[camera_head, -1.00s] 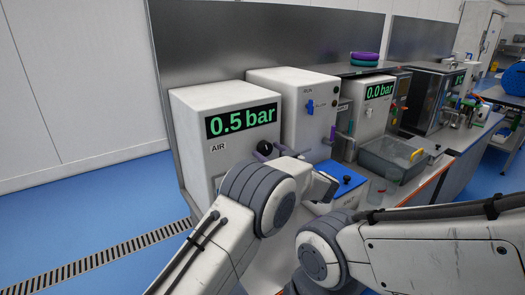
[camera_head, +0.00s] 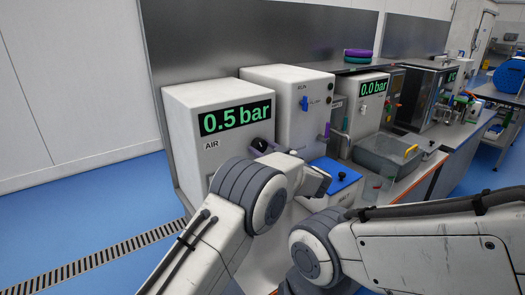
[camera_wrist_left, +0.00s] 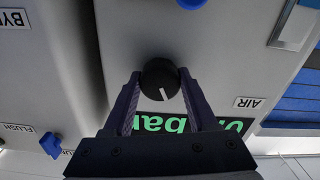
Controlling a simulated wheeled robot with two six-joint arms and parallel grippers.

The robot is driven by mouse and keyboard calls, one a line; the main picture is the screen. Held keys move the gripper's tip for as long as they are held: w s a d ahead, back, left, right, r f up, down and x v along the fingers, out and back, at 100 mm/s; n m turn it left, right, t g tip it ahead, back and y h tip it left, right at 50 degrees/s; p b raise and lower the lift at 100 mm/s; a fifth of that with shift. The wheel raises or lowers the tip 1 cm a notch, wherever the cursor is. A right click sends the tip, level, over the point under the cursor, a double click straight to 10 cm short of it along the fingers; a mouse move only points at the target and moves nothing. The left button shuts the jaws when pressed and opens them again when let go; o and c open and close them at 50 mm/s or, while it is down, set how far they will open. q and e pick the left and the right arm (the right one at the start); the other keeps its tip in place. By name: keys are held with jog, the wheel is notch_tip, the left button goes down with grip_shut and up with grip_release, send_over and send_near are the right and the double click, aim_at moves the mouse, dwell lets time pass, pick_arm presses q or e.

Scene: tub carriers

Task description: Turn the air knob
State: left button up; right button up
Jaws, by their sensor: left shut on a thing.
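The air unit is a white box (camera_head: 180,112) at the left in the head view, with a green "0.5 bar" display (camera_head: 235,118) and an AIR label. Its round black air knob (camera_wrist_left: 160,72) shows in the left wrist view, which is upside down, with a white pointer line towards the picture's bottom. My left gripper (camera_wrist_left: 159,82) is shut on the knob, one dark purple finger on each side. In the head view the left gripper (camera_head: 262,146) and wrist partly hide the knob. My right arm crosses the lower right; its gripper is not seen.
A second white unit with a blue knob (camera_head: 305,103) stands right beside the air unit. Further right are a "0.0 bar" unit (camera_head: 367,104), a grey tub (camera_head: 385,163) and a blue-topped box (camera_head: 332,175). Blue floor is open at the left.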

pick_arm(q)
jog(key=n+b, duration=0.6)
jog(key=shift+d+f+n, duration=0.1)
jog(key=shift+f+n, duration=0.25)
jog(key=shift+n, duration=0.05)
jog(key=n+b, duration=0.3)
jog(key=shift+n, duration=0.4)
jog(key=n+b, duration=0.7)
jog(key=n, duration=0.1)
jog(key=n+b, duration=0.3)
jog(key=shift+n, duration=0.3)
jog(key=n+b, duration=0.2)
jog(key=n, duration=0.1)
jog(key=shift+r, duration=0.1)
jog(key=shift+r+n+b, duration=0.1)
jog(key=shift+n+b, duration=0.65)
jog(key=shift+n, duration=1.05)
